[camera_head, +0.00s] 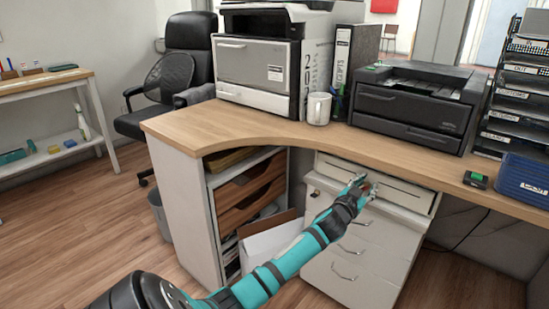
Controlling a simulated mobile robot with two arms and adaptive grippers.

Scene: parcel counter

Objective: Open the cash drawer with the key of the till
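The cash drawer (405,194) is most likely the wide off-white unit with a dark slot, mounted just under the counter top. It looks closed. My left gripper (365,184) is in front of its face, near the middle, and hides part of it. Its fingertips look slightly apart, with a small reddish spot by them. I cannot tell whether it holds anything or touches the drawer. No key can be made out clearly. My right gripper is not in view.
A white drawer cabinet (345,268) stands below the cash drawer. The wooden counter (235,128) carries a large printer (255,70), a white mug (318,108), a black machine (415,105) and a blue basket (522,180).

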